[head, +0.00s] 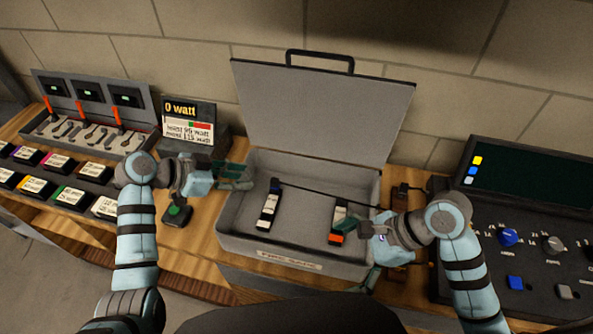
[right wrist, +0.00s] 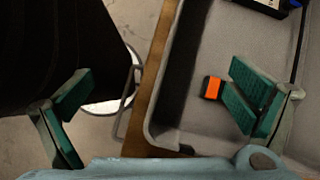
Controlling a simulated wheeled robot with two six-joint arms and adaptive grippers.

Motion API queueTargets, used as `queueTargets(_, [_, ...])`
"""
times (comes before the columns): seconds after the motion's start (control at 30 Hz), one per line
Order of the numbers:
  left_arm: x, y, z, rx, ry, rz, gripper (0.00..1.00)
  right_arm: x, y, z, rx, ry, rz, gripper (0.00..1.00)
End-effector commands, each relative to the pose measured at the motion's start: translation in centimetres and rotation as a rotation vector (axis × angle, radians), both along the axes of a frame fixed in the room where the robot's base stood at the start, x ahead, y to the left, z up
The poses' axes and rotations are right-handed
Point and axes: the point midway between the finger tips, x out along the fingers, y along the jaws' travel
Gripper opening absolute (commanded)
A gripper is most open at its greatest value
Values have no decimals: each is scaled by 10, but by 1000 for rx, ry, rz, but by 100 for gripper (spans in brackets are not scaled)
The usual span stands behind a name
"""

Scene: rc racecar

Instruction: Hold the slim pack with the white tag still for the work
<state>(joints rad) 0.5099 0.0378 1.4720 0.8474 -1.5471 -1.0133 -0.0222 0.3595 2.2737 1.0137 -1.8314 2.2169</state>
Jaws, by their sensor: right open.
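Two slim dark packs lie in the open grey case. The left pack (head: 268,207) has a white label, with blue at its far end. The right pack (head: 336,238) shows a pale face and an orange near end; its orange end also shows in the right wrist view (right wrist: 212,88). I cannot tell for sure which one bears the white tag. My right gripper (head: 363,250) is open over the case's right front edge, one finger beside the right pack and partly covering it. My left gripper (head: 236,178) hangs at the case's left wall, apart from the packs; its jaw gap is unclear.
The case (head: 300,252) has its lid (head: 322,110) raised at the back. A dark cable crosses it. A watt display (head: 189,118) and labelled blocks (head: 70,195) stand left. A control panel (head: 520,235) with knobs stands right. The case's middle floor is clear.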

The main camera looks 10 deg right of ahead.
Motion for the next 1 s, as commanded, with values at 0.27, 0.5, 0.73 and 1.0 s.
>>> queueTargets(0.27, [0,0,0,0,0,0,33,157,83,29,589,164,-456,100])
queueTargets(0.5, [0,0,0,0,0,0,33,220,119,21,257,81,-238,100])
queueTargets(0.73, [0,0,0,0,0,0,33,207,77,27,-191,60,97,100])
queueTargets(1.0, [0,0,0,0,0,0,33,204,88,-12,-227,73,124,100])
